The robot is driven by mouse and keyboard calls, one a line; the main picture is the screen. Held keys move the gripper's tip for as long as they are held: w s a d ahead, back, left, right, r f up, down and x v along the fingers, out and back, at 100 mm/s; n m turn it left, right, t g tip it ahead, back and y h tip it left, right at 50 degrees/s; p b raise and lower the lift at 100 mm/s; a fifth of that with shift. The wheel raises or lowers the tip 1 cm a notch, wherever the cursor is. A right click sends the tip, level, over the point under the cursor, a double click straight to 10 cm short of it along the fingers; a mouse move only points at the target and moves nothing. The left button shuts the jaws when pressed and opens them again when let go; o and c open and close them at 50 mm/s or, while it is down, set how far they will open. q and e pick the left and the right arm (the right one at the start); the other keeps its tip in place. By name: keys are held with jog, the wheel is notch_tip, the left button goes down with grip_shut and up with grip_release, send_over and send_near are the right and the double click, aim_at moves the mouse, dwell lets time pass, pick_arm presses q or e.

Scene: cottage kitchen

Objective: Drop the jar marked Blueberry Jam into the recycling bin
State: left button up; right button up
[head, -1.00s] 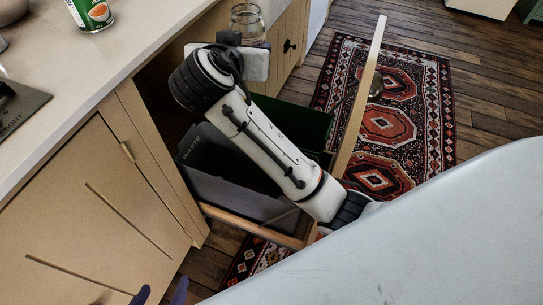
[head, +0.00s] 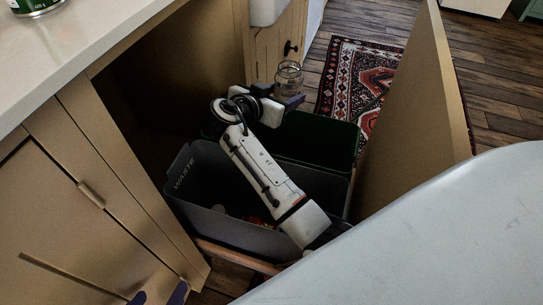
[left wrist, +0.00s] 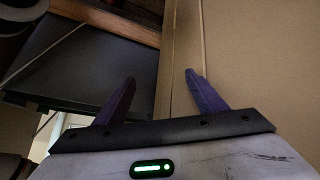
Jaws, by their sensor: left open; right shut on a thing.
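My right gripper (head: 286,100) is shut on a clear glass jar (head: 289,77), held upright by its lower part. The jar looks empty, and its label is too small to read. In the picture it shows just above the back edge of the green bin (head: 335,142); its exact height over the bin is hard to tell. The green bin stands behind the grey bin marked WASTE (head: 185,205) in the pulled-out drawer; my right arm partly covers both. My left gripper (head: 160,297) is open and empty low at the left, and also shows in the left wrist view (left wrist: 160,80).
The tall drawer front (head: 415,110) stands to the right of the bins. The grey bin holds some litter. A patterned rug (head: 350,75) lies on the wooden floor behind.

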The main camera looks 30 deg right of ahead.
jog(key=shift+f+b, duration=0.3)
jog(key=shift+f, duration=0.25)
jog(key=f, duration=0.1)
jog(key=f+b, duration=0.2)
jog(key=shift+s, duration=0.25)
pick_arm(q)
jog(key=shift+w+d+r+h+b, duration=0.15)
jog(key=shift+d+r+h+b, duration=0.1)
jog(key=shift+d+h+b, duration=0.25)
jog(key=shift+w+d+r+h+b, duration=0.1)
jog(key=shift+d+r+h+b, duration=0.15)
jog(key=shift+d, duration=0.45)
pick_arm(e)
jog(key=shift+f, duration=0.8)
